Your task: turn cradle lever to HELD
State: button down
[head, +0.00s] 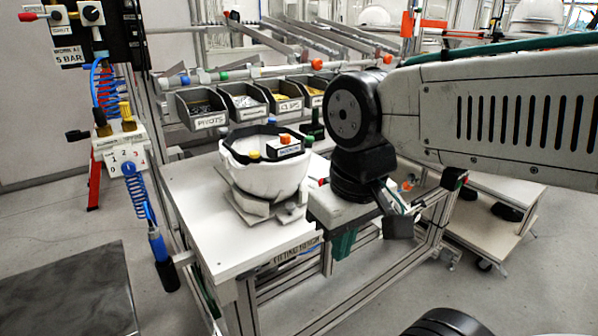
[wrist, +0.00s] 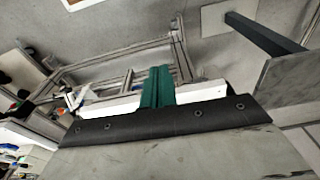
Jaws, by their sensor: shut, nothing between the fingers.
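A white helmet shell (head: 265,180) sits open side up in a grey cradle (head: 250,205) on the white bench top. I cannot pick out the cradle's lever or its HELD mark; my arm and gripper cover the right side of that area. My gripper (head: 343,244) hangs to the right of the cradle, by the bench's right edge, apart from the shell. Its green fingers point down and are shut, with nothing between them. In the wrist view the green fingers (wrist: 157,87) show together against the bench frame and floor.
The bench top (head: 195,205) is clear at the front left. Grey parts bins (head: 202,107) line its back. An air-line post with a blue coiled hose (head: 137,190) stands to the left. A wooden cart (head: 515,205) stands at the right.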

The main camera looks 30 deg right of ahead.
jog(key=shift+w+d, duration=0.1)
jog(key=w+d+r+n+y, duration=0.1)
jog(key=w+d+n, duration=0.5)
jog(key=w+d, duration=0.4)
jog(key=w+d+r+n+y, duration=0.2)
jog(key=w+d+n, duration=0.5)
jog(key=w, duration=1)
jog(key=d, duration=0.3)
jog(key=shift+d+y, duration=0.15)
jog(key=shift+y, duration=0.15)
jog(key=x, duration=0.9)
jog(key=shift+w+a+f, duration=0.15)
jog(key=shift+a+f, duration=0.05)
jog(key=shift+f, duration=0.15)
